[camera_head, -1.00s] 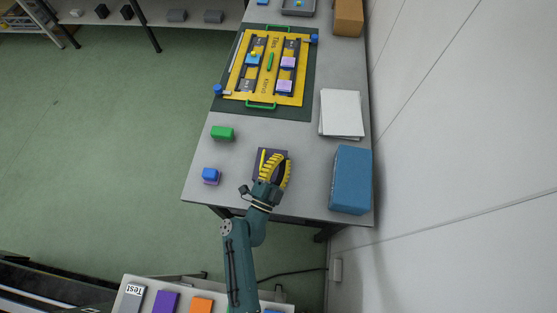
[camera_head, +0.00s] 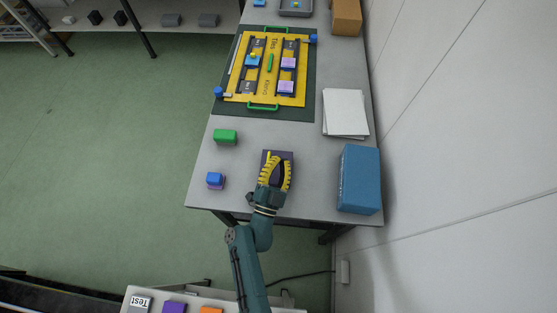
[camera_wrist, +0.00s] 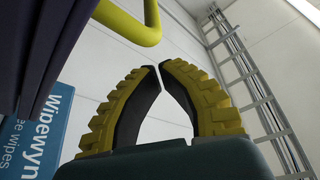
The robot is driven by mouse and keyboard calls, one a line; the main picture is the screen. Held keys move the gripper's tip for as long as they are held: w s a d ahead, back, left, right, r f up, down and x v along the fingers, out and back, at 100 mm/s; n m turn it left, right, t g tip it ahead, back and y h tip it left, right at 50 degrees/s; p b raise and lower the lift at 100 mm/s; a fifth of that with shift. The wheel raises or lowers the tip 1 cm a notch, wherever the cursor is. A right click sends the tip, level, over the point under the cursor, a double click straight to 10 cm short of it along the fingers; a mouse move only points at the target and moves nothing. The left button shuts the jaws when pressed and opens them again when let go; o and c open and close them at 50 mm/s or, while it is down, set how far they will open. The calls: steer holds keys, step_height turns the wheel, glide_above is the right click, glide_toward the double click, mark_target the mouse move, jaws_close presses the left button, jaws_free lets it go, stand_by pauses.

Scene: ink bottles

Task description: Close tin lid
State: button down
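A dark purple tin (camera_head: 288,155) stands near the front of the grey table, mostly behind my gripper in the head view. In the wrist view a dark purple part of it (camera_wrist: 50,40) fills the upper left, with a thick yellow handle bar (camera_wrist: 135,28) beside it. I cannot tell how far the lid is open. My gripper (camera_head: 273,158) is over the tin, its black and yellow fingers curved together. In the wrist view the fingertips (camera_wrist: 157,68) meet or nearly meet with nothing between them, just below the handle bar. I see no clear contact with the handle.
A blue wipes box (camera_head: 360,180) stands right of the tin, with white paper (camera_head: 345,112) behind it. A green block (camera_head: 225,137) and a blue block (camera_head: 215,179) stand to the left. A yellow tray (camera_head: 262,98) with items lies farther back.

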step_height(320, 180, up, 5)
steer(key=p, duration=0.5)
steer(key=s+a+f, duration=0.1)
steer(key=s+f, duration=0.3)
steer(key=s, duration=0.5)
steer(key=shift+s+f+b, duration=0.2)
steer(key=shift+f+b, duration=0.05)
steer(key=shift+b, duration=0.2)
